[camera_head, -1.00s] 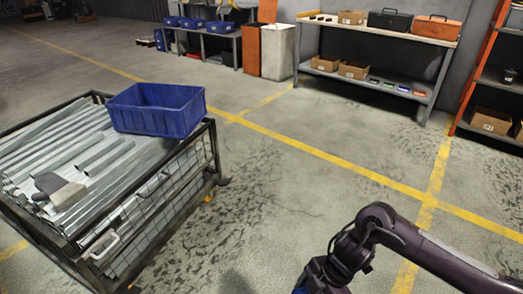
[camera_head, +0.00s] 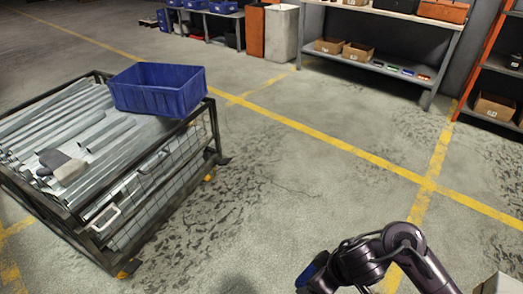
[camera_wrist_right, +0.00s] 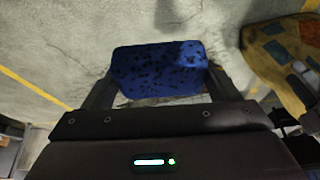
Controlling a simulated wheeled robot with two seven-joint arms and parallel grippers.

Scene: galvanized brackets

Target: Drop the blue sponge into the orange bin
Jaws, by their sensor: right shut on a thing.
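The blue sponge (camera_wrist_right: 158,68), with dark speckles, is between the two fingers of my right gripper (camera_wrist_right: 158,84) in the right wrist view. The fingers are shut on its sides, and it is held above the concrete floor. In the head view the blue sponge (camera_head: 312,270) shows at the end of my right arm, near the bottom edge. A tall orange bin (camera_head: 278,34) stands at the far back, beside a pale bin, well away from the gripper. Its inside cannot be seen. My left gripper is not in view.
A wire cage (camera_head: 160,185) of metal profiles stands at left, with a blue crate (camera_head: 155,95) and gloves (camera_head: 62,167) on top. A grey shelf (camera_head: 400,77) with boxes is at the back right. Open floor with yellow lines (camera_head: 330,145) lies between.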

